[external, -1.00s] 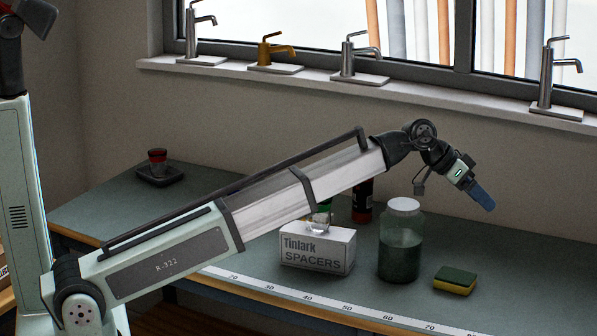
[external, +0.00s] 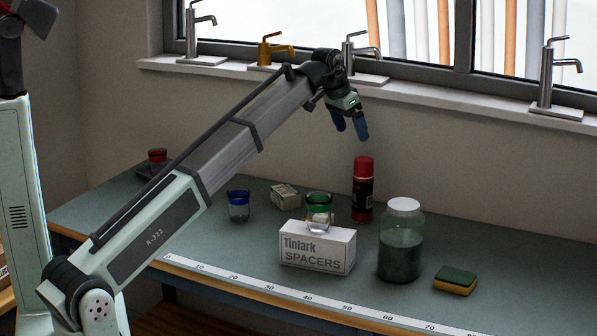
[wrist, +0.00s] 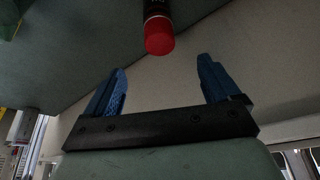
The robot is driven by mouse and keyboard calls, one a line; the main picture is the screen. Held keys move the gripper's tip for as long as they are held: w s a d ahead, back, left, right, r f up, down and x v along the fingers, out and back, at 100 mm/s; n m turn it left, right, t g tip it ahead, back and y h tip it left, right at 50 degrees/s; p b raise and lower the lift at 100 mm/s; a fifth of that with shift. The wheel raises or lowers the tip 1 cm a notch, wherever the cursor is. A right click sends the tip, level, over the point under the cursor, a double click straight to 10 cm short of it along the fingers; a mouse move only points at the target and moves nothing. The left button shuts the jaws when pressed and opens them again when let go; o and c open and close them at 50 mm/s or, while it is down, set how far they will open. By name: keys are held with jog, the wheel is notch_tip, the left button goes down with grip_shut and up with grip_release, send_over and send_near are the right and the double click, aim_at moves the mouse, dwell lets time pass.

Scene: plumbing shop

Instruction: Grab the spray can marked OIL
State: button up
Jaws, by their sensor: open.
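A black spray can (external: 363,195) with a red cap stands upright at the back of the bench. Its marking is too small to read. My gripper (external: 351,131) is open and empty, its blue fingers pointing down, above the can and apart from it. In the wrist view the can's red cap (wrist: 159,38) shows ahead of the gap between the fingers of my gripper (wrist: 162,68).
A white spacers box (external: 317,250) with a green-rimmed glass (external: 319,210) on top stands front-left of the can. A lidded jar (external: 401,248) stands front-right, and a sponge (external: 456,280) lies farther right. A blue-rimmed glass (external: 238,206) and small box (external: 286,197) are left.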

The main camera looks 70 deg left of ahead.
aim_at(359, 160)
jog(key=x, duration=1.3)
jog(key=shift+w+f, duration=0.1)
jog(key=shift+f, duration=0.05)
jog(key=c, duration=1.6)
